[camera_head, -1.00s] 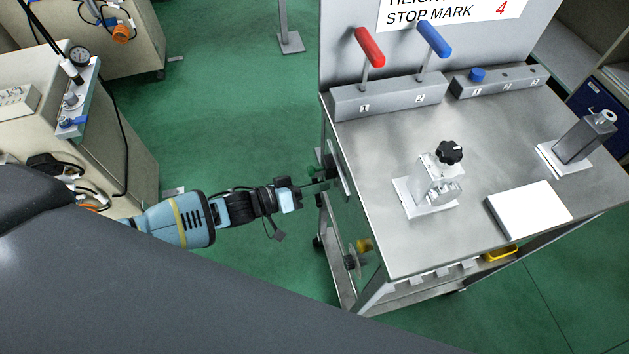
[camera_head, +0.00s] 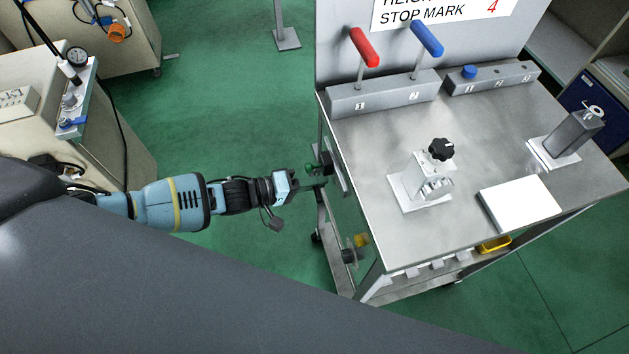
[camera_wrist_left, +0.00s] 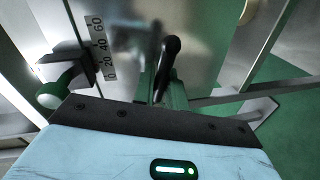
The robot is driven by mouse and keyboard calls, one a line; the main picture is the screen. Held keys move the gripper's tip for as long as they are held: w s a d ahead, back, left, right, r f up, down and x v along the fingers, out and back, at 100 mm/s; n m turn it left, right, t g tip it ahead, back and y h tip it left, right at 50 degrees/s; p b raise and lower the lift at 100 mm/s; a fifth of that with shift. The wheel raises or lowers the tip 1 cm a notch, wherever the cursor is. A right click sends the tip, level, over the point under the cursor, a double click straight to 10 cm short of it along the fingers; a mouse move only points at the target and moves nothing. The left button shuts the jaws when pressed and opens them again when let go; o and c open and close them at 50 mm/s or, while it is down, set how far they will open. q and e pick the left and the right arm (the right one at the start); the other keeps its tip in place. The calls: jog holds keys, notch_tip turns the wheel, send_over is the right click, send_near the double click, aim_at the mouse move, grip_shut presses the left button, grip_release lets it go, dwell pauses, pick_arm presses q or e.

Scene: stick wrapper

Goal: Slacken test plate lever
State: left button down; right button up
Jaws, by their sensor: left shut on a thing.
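A panel on the cart's left side carries a scale (camera_wrist_left: 100,48) marked 0 to 60. A black lever handle (camera_wrist_left: 168,62) stands tilted in front of this panel in the left wrist view. My left gripper (camera_wrist_left: 168,96) is at the lower part of this handle and shut on it; the exact contact is partly hidden. In the head view my left gripper (camera_head: 318,184) reaches the cart's left side from the left. My right gripper is not in view.
The steel cart top (camera_head: 375,140) holds a red lever (camera_head: 364,46), a blue lever (camera_head: 427,38), a clamp with a black knob (camera_head: 440,150), a white plate (camera_head: 519,203) and a grey post (camera_head: 575,135). A beige bench (camera_head: 110,160) stands left, with green floor between.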

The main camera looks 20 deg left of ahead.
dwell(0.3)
pick_arm(q)
jog(key=c, duration=1.8)
grip_release()
jog(key=shift+s+a, duration=0.2)
jog(key=shift+a, duration=0.1)
jog(key=v, duration=0.7)
jog(key=shift+r, duration=0.1)
